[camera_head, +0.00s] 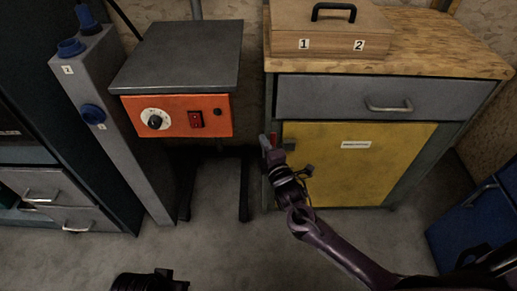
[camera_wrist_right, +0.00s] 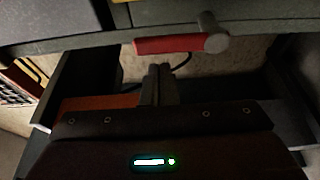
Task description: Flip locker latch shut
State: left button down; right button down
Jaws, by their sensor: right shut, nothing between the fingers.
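The locker is the cabinet with the yellow door (camera_head: 375,172), which looks closed against its frame. The red latch (camera_head: 274,138) shows as a small patch at the door's upper left edge, partly hidden by my right gripper (camera_head: 272,150). In the right wrist view the red latch lever (camera_wrist_right: 170,44) extends left from a grey round pivot (camera_wrist_right: 214,34). My right gripper's fingers (camera_wrist_right: 158,72) are shut and empty, just below the lever, with a small apparent gap. A dark part at the bottom edge (camera_head: 150,281) may be my left gripper; its fingers are not clear.
A grey drawer (camera_head: 345,98) with a bar handle sits above the door, under a wooden top with a box (camera_head: 330,22). An orange control unit (camera_head: 208,116) stands left of the locker. Grey floor is open in front.

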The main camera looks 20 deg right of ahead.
jog(key=shift+s+d, duration=0.15)
jog(key=shift+d, duration=0.35)
